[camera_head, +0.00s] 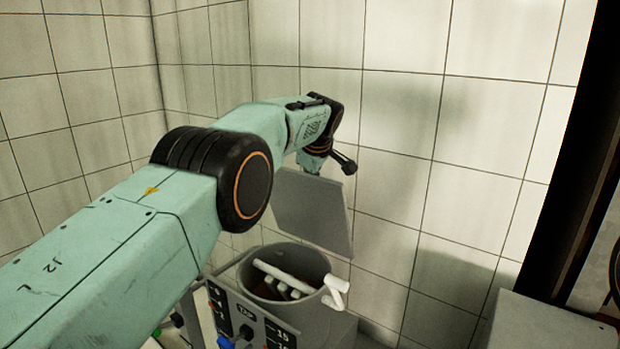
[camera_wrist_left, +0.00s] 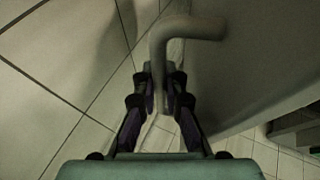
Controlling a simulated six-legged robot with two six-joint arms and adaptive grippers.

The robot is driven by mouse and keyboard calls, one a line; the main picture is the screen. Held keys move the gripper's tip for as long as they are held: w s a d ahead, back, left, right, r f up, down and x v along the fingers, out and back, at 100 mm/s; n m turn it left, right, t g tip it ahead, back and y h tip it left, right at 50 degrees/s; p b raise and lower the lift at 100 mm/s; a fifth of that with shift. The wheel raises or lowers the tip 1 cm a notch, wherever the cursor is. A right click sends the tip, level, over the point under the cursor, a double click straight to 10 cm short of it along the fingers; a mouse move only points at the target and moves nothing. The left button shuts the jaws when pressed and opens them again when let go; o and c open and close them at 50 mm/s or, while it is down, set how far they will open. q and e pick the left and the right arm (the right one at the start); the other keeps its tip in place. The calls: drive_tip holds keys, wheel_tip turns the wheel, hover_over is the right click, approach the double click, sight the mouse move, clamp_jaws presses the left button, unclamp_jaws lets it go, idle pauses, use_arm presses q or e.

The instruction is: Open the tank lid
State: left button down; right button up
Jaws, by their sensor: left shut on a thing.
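The tank lid (camera_head: 312,210) is a flat grey panel standing raised and tilted above the tank. The round grey tank (camera_head: 318,262) has its mouth uncovered, with white bars (camera_head: 285,278) visible inside. My left gripper (camera_head: 313,167) is at the lid's upper edge, mostly hidden behind its own wrist. In the left wrist view, my left gripper (camera_wrist_left: 161,75) is shut on the bent grey lid handle (camera_wrist_left: 185,28), which runs between its fingers. The lid's face (camera_wrist_left: 255,60) fills the right of that view. My right gripper is in neither view.
A control panel (camera_head: 247,312) with knobs stands at the tank's front left. Tiled walls (camera_head: 400,110) stand close behind the lid and arm. A pale box (camera_head: 540,325) is at the lower right, beside a dark upright frame (camera_head: 575,150).

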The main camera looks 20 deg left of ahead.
use_arm(q)
drive_tip(key=shift+w+d+r, duration=0.2)
drive_tip(key=shift+w+r, duration=0.1)
drive_tip(key=shift+r, duration=0.3)
drive_tip(key=c, duration=1.8)
unclamp_jaws()
drive_tip(key=shift+c, duration=0.2)
drive_tip(key=shift+o, duration=0.7)
drive_tip(key=shift+w+f, duration=0.15)
drive_tip(key=shift+s+a+f, duration=0.1)
drive_tip(key=shift+s+f, duration=0.1)
drive_tip(key=shift+f, duration=0.05)
drive_tip(key=shift+w, duration=0.1)
drive_tip(key=v, duration=1.2)
drive_tip(key=shift+s, duration=0.3)
